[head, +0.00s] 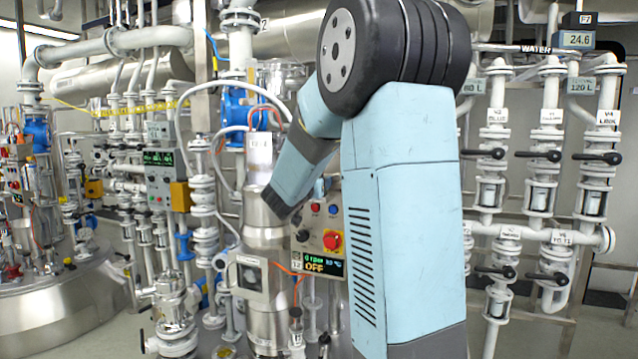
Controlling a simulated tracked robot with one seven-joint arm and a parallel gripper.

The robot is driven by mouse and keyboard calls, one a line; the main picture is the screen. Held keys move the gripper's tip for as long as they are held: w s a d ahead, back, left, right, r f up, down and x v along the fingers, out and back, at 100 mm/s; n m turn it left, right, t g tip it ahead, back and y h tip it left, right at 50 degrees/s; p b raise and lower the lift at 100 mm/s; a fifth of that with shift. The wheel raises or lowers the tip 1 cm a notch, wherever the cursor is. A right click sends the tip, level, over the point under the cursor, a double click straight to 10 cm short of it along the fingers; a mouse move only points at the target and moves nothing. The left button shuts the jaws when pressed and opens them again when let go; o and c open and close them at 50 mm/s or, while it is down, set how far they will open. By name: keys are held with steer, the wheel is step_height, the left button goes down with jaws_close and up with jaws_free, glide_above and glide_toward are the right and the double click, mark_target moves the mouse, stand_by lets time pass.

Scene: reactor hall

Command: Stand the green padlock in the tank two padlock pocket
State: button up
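I cannot make out the green padlock or the tank two padlock pocket in the head view. My light blue arm fills the centre and hides much of what is behind it. No gripper fingers show. A steel vessel (266,240) stands left of my arm. A control box (318,225) beside it has a red knob (332,241) and a display (325,264) reading OFF. I cannot tell which tank these belong to.
White pipes with black-handled valves (540,155) stand at the right. A large steel tank (60,300) is at the lower left, with a grey control box (165,180) and more pipes between. Pipework crowds both sides of my arm.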

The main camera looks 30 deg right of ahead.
steer(key=shift+s+a+f, duration=0.1)
steer(key=shift+f, duration=0.85)
stand_by(0.6)
steer(key=shift+f, duration=0.15)
steer(key=shift+c, duration=0.5)
steer(key=shift+c, duration=0.4)
steer(key=o, duration=1.3)
steer(key=shift+r, duration=0.2)
